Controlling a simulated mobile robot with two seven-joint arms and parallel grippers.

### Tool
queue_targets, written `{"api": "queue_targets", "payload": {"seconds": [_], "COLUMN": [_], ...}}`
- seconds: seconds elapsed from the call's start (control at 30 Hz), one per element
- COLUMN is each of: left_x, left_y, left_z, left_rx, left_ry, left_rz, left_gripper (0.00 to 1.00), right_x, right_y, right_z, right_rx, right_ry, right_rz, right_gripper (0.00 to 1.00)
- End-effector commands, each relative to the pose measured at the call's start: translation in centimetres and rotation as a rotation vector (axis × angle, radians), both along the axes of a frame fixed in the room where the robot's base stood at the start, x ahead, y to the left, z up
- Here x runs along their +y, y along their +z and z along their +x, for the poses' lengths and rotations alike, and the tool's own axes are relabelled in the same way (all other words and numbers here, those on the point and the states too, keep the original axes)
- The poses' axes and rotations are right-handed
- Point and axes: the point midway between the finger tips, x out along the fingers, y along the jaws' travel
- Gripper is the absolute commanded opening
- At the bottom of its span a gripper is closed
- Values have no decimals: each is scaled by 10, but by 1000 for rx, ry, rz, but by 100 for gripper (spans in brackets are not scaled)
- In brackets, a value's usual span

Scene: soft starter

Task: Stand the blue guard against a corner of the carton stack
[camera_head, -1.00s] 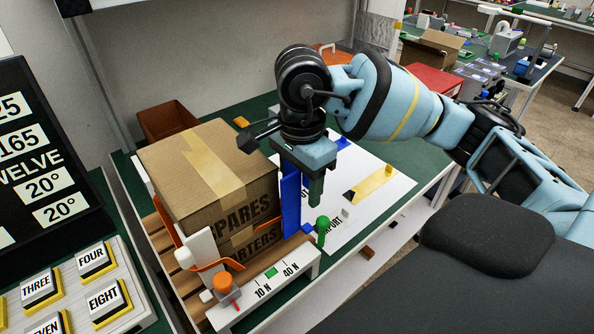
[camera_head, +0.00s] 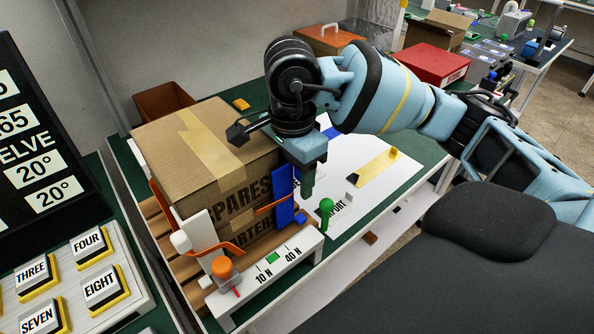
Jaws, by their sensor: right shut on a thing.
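The carton stack (camera_head: 228,215) is brown, taped and printed, and stands on a wooden pallet (camera_head: 180,268) at the left of the green table. The blue guard (camera_head: 284,196) is upright at the stack's near right corner. I cannot tell whether it touches the cardboard. My left gripper is not in view.
A white sheet with a yellow strip (camera_head: 377,168) lies right. A button panel (camera_head: 70,285) is at left.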

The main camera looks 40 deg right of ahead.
Motion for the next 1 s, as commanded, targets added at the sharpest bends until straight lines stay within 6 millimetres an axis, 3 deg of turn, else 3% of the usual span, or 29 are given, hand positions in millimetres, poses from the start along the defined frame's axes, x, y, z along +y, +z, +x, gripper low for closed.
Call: {"api": "queue_targets", "payload": {"seconds": [0.03,0.2,0.57,1.0], "left_x": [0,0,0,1], "left_y": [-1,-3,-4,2], "left_z": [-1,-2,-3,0], "left_rx": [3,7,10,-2], "left_ry": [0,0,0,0], "left_rz": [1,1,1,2], "left_gripper": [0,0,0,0], "right_x": [6,6,6,-3], "right_y": [-5,-5,-2,67], "right_z": [-2,-2,-2,-3], "right_rx": [7,9,10,-5], "right_ry": [12,13,14,3], "right_rz": [9,9,9,7], "right_gripper": [58,81,81,81]}}
